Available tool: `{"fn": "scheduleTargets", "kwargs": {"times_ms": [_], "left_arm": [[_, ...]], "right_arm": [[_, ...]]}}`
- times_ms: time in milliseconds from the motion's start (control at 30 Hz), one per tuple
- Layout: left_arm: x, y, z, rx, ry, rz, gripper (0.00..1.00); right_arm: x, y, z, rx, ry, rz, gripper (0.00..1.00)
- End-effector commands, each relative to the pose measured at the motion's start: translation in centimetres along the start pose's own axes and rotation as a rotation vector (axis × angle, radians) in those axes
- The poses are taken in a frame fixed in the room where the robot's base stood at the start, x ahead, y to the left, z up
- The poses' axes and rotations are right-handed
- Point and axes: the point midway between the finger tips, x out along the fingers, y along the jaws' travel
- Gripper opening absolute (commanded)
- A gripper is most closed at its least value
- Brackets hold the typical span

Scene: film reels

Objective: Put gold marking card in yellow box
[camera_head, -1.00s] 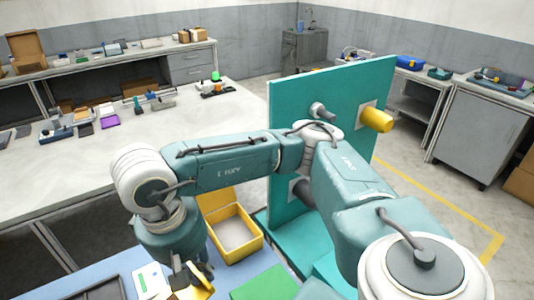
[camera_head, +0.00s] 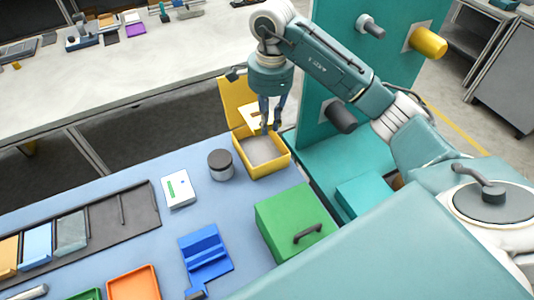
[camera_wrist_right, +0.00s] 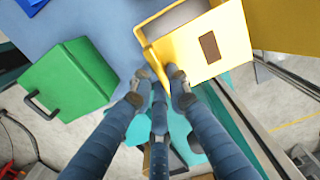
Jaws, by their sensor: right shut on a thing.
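The gold marking card (camera_head: 250,117) is between the fingertips of my right gripper (camera_head: 271,118), in front of the raised lid of the yellow box (camera_head: 270,171). The open yellow box stands on the blue work surface, its grey-lined inside facing up. The card appears above the box's back part; I cannot tell whether it touches the box. In the right wrist view the card (camera_wrist_right: 188,48), with a brown rectangle on it, overlaps the box (camera_wrist_right: 150,22) and my right gripper (camera_wrist_right: 157,82) is shut on its edge. My left gripper is not in view.
A green box with a handle (camera_head: 290,217) stands just in front of the yellow box. A blue stand (camera_head: 205,252) and dark tray (camera_head: 140,213) lie nearer. A teal panel (camera_head: 325,85) rises behind right.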

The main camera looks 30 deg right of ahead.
Motion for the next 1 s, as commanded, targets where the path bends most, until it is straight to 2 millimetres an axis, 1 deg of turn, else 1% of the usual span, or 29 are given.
{"fn": "scheduleTargets", "kwargs": {"times_ms": [33,67,200,300,400,567,800,867,1000], "left_arm": [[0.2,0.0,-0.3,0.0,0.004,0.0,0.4],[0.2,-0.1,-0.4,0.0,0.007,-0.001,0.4],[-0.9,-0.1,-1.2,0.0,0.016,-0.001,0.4],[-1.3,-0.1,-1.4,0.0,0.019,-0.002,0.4],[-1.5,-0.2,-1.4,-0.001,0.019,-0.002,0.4],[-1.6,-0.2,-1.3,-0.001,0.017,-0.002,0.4],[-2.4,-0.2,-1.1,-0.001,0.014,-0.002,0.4],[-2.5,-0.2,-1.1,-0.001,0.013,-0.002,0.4],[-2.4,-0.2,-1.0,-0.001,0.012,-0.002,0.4]], "right_arm": [[1.7,0.2,0.2,-0.001,-0.005,0.006,0.0],[2.5,0.2,0.2,-0.001,-0.005,0.007,0.0],[5.6,0.2,-0.1,0.0,-0.001,0.006,0.0],[7.5,0.2,-0.1,-0.001,-0.001,0.003,0.0],[8.7,0.1,-0.2,-0.001,-0.001,0.0,0.0],[9.7,0.0,-0.2,-0.002,-0.001,-0.001,0.0],[13.0,0.1,-0.2,-0.002,-0.001,0.001,0.0],[13.5,0.1,-0.2,-0.003,-0.001,0.0,0.0],[13.6,0.1,-0.3,-0.003,0.0,-0.002,0.0]]}}
